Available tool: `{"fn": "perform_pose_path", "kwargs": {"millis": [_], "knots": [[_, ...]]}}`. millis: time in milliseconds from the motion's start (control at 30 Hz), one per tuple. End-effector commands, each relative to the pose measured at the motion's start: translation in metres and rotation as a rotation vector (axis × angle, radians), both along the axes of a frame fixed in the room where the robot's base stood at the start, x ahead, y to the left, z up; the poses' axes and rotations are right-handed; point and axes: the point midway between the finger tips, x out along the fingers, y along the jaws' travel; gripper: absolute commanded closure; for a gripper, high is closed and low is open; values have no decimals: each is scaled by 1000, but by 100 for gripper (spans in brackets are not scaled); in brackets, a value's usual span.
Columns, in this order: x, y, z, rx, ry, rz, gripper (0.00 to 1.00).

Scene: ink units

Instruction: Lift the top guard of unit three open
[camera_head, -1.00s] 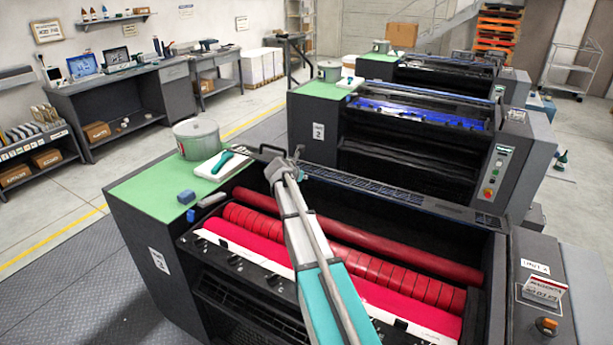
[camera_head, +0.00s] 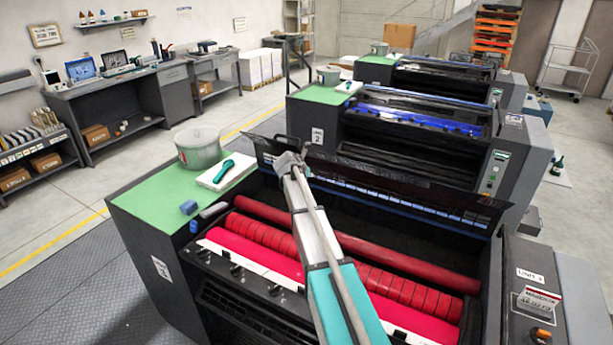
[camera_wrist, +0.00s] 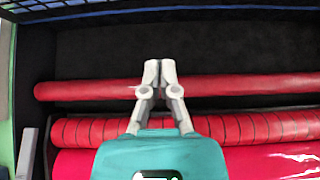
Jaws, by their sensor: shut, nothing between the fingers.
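The nearest press unit (camera_head: 130,240) has red rollers (camera_head: 400,285) under its open top; the label on its right side reads "UNIT" with a number too blurred to be sure of. Its top guard (camera_head: 420,203), a long dark panel, stands tilted up along the back edge of the opening. A strip of the guard's grid shows along the top of the wrist view (camera_wrist: 90,10). My gripper (camera_head: 291,160) is at the guard's left part, in front of it; I cannot tell whether it touches. In the wrist view my gripper (camera_wrist: 160,72) is shut and empty above the rollers.
A second press (camera_head: 400,150) stands close behind the raised guard.

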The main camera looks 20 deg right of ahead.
Motion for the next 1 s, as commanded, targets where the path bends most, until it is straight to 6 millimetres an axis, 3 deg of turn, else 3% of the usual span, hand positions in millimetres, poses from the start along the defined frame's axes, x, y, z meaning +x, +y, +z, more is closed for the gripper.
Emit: {"fn": "perform_pose_path", "kwargs": {"millis": [267,800,1000], "knots": [[-2,2,-4,0,0,0,100],[-13,22,-32,0,0,0,100],[-16,26,-16,0,0,1,100]]}}
